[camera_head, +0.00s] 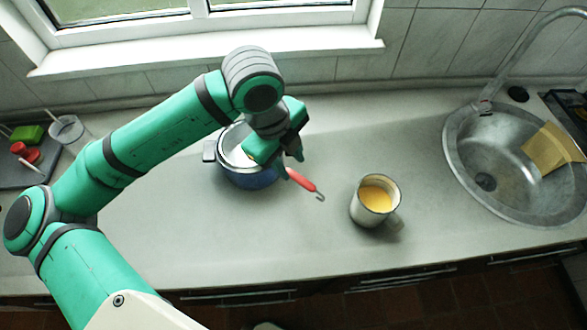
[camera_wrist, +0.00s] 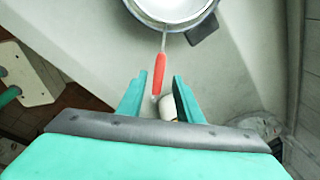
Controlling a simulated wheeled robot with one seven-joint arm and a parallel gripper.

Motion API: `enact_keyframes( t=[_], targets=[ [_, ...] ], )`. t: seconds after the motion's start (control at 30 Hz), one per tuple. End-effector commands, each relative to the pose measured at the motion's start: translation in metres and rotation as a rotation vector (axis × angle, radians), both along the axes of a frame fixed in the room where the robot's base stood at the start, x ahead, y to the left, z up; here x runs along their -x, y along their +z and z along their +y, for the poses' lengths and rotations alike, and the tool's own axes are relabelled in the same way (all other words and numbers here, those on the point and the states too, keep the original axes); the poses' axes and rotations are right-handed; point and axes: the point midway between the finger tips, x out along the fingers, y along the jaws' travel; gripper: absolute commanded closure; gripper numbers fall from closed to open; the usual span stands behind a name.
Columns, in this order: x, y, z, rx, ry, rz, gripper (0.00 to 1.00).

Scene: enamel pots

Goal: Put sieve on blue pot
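The blue pot (camera_head: 247,180) stands on the counter, partly hidden by my arm in the head view. It also shows at the top of the wrist view (camera_wrist: 215,8). The sieve's red handle (camera_head: 300,180) sticks out to the right past the pot's rim. In the wrist view the handle (camera_wrist: 159,72) points from the pot down between my fingertips. The sieve's bowl appears to lie over the pot's opening, but its exact seating is unclear. My gripper (camera_wrist: 157,82) is open, with a gap on each side of the handle; it also shows in the head view (camera_head: 292,160).
A mug (camera_head: 374,202) with yellow contents stands right of the pot. A round metal sink (camera_head: 470,165) with a yellow cloth (camera_head: 547,150) is at the right. A glass (camera_head: 66,131) and small red and green items are at the left. The counter's front middle is clear.

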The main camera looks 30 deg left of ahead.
Motion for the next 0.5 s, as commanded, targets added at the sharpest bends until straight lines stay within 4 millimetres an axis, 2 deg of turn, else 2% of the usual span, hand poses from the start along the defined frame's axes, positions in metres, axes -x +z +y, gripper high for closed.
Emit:
enact_keyframes(
  t=[0.1, 0.2, 0.5],
  targets=[
    [0.003, 0.021, 0.004, -0.003, 0.001, -0.001, 0.68],
    [0.005, 0.033, 0.005, -0.002, 0.0, 0.0, 0.68],
    [0.007, 0.045, 0.006, 0.001, -0.001, 0.0, 0.68]
  ],
)
